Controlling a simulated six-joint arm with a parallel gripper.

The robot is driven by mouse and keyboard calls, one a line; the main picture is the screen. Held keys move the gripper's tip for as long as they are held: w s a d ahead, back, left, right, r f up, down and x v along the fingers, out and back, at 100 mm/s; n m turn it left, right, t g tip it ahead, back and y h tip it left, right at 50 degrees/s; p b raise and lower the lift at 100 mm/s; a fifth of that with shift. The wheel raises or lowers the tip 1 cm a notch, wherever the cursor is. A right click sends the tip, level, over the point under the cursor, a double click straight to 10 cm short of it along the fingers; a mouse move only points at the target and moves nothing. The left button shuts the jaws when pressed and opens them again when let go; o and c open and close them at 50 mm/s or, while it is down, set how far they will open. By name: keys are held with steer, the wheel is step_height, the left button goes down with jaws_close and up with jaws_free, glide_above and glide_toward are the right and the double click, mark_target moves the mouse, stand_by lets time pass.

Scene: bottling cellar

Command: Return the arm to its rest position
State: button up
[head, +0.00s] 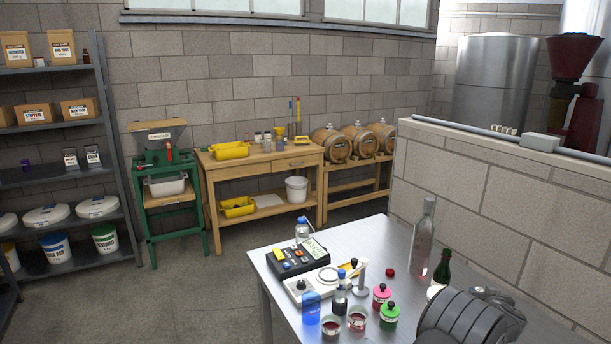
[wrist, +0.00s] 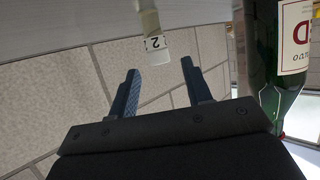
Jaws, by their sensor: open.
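My gripper (wrist: 159,67) shows in the wrist view with its two blue-grey fingers spread apart and nothing between them. In the head view, dark rounded parts of my arm fill the lower right corner, over the right part of the steel table (head: 356,237). The fingers cannot be made out in that view.
A green bottle (wrist: 262,75) stands close to the right of my gripper; a green bottle (head: 441,272) is beside my arm in the head view. A clear bottle (head: 422,243), pink jar (head: 381,298) and green jar (head: 389,317) stand nearby. A block wall (head: 490,190) borders the table.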

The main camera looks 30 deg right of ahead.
mark_target(479, 289)
steer(key=x, duration=0.4)
steer(key=shift+w+f, duration=0.1)
steer(key=shift+f, duration=0.05)
step_height(479, 289, up, 4)
steer(key=shift+r, duration=0.15)
steer(key=s+a+r, duration=0.2)
steer(key=s+r, duration=0.5)
steer(key=s, duration=0.4)
steer(key=s+a+r+m+g+h, duration=0.1)
steer(key=s+a+r+m+g, duration=0.1)
steer(key=a, duration=0.5)
steer(key=s+a+r+m+g+h, duration=0.2)
steer(key=a+m+g, duration=0.1)
steer(key=a, duration=0.4)
steer(key=shift+s+a+m+g, duration=0.3)
steer(key=shift+a+g, duration=0.05)
steer(key=shift+g, duration=0.05)
